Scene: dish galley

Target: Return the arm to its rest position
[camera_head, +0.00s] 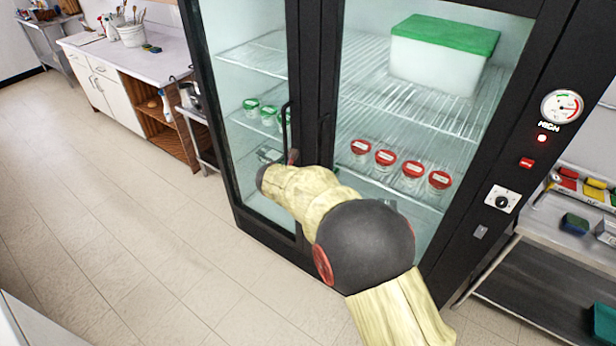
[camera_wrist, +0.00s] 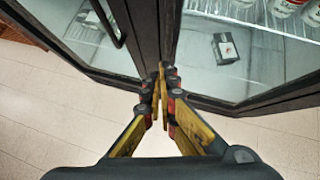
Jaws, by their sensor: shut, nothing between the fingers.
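My arm (camera_head: 365,243) reaches forward in front of a black glass-fronted fridge (camera_head: 308,75), in pale yellow covering with a dark round joint. In the wrist view my gripper (camera_wrist: 162,88) is shut with its yellow and black fingers together and nothing between them. The fingers point at the dark upright between the fridge's two glass panels, close to it; I cannot tell whether they touch. In the head view the gripper is mostly hidden behind the arm's forward end, by the door handle (camera_head: 284,125).
Inside the fridge are red-lidded jars (camera_head: 385,160), green-lidded jars (camera_head: 269,115) and a green-lidded tub (camera_head: 440,55). A steel table (camera_head: 535,290) stands close on the right. A counter (camera_head: 135,60) stands at the back left. The tiled floor at left is clear.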

